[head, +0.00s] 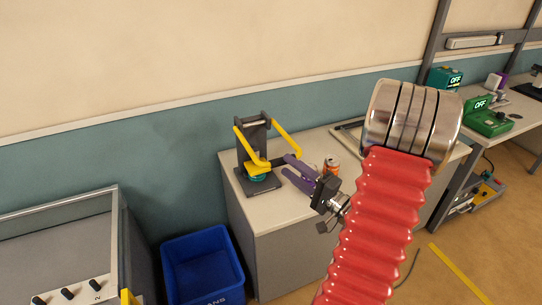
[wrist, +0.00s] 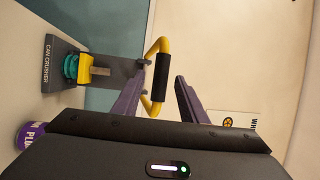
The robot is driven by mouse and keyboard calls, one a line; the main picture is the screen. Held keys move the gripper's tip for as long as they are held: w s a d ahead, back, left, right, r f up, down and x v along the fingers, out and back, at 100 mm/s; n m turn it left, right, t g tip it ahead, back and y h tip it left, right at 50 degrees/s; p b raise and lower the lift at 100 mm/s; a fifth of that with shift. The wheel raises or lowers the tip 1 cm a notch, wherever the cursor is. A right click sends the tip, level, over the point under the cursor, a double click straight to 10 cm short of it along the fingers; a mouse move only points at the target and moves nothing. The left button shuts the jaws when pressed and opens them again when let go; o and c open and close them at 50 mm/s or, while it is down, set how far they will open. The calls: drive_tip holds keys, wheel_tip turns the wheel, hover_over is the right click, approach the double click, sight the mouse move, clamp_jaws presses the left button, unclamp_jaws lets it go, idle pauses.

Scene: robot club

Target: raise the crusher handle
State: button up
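The can crusher (head: 256,172) stands on the grey-topped bench, with a dark upright frame and a yellow handle (head: 288,143). The handle reaches out from the frame toward my gripper. In the wrist view, the handle's black grip (wrist: 162,72) shows between my two purple fingers, which are apart. My gripper (head: 287,165) is open beside the handle's outer end. I cannot tell whether a finger touches the grip. The crusher's yellow press block (wrist: 97,70) and teal part (wrist: 71,67) show at the left of the wrist view.
An orange can (head: 331,164) stands on the bench behind my gripper. A purple-labelled can (wrist: 30,134) shows at the wrist view's left edge. A blue bin (head: 202,266) stands on the floor beside the bench. Green devices reading OFF (head: 488,117) are farther right.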

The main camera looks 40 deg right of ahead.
drive_tip(key=w+r, duration=0.1)
drive_tip(key=w, duration=0.6)
drive_tip(key=shift+w+a+r, duration=0.15)
drive_tip(key=shift+w+a, duration=0.2)
drive_tip(key=shift+a, duration=0.05)
clamp_jaws()
idle(0.3)
